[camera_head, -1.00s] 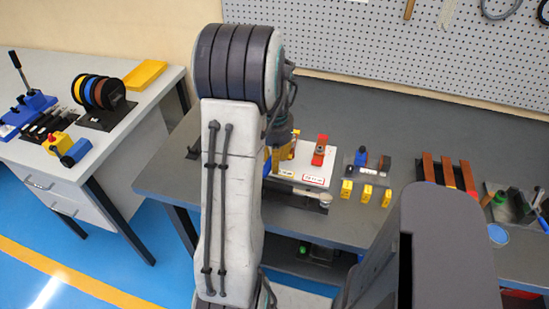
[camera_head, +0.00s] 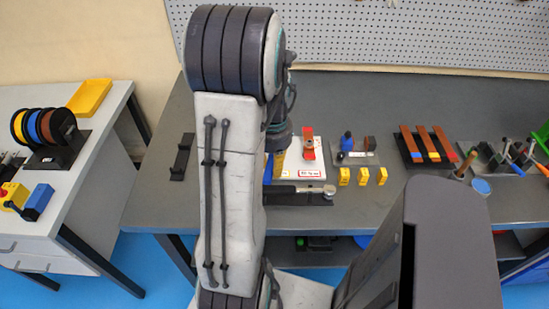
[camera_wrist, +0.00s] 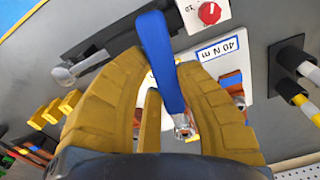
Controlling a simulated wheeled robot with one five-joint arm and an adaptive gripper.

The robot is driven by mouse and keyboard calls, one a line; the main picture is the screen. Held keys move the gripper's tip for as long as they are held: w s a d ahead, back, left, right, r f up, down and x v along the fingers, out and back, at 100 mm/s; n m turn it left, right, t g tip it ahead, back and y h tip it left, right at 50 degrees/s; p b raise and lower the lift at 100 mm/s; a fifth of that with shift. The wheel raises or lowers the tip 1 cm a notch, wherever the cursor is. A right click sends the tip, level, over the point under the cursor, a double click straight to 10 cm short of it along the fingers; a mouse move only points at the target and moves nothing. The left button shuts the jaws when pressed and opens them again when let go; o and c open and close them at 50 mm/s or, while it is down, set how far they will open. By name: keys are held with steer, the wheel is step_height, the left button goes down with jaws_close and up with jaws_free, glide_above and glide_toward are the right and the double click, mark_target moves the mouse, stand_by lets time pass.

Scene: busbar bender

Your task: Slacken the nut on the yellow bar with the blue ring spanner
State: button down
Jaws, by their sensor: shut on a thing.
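My gripper (camera_wrist: 165,100) has tan-yellow fingers and is shut on the blue ring spanner (camera_wrist: 160,55). The spanner's steel ring end (camera_wrist: 184,125) points down in the wrist view, over the white board (camera_wrist: 240,30). The yellow bar and its nut are mostly hidden by the fingers and ring. I cannot tell whether the ring is around the nut. In the head view my arm covers most of the gripper. The white board (camera_head: 310,172) and its red bar (camera_head: 308,145) show just right of the arm.
A dark bar-shaped tool with a round metal end (camera_head: 329,190) lies in front of the board. Several yellow blocks (camera_head: 363,176) stand to its right. Copper bars (camera_head: 425,142) lie further right. A side table with coloured reels (camera_head: 45,128) stands at left.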

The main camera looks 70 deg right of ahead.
steer(key=shift+f+b, duration=0.65)
steer(key=shift+f, duration=0.1)
stand_by(0.9)
steer(key=shift+s, duration=0.15)
stand_by(0.4)
steer(key=shift+s+d+n, duration=0.15)
steer(key=shift+s+n, duration=0.35)
steer(key=shift+n, duration=0.1)
steer(key=shift+s, duration=0.15)
steer(key=shift+s+d+n, duration=0.2)
steer(key=shift+s+n, duration=0.25)
steer(key=shift+n, duration=0.15)
steer(key=shift+s, duration=0.1)
steer(key=shift+s+d+n, duration=0.25)
steer(key=shift+s+n, duration=0.2)
steer(key=shift+n, duration=0.15)
steer(key=shift+r, duration=0.1)
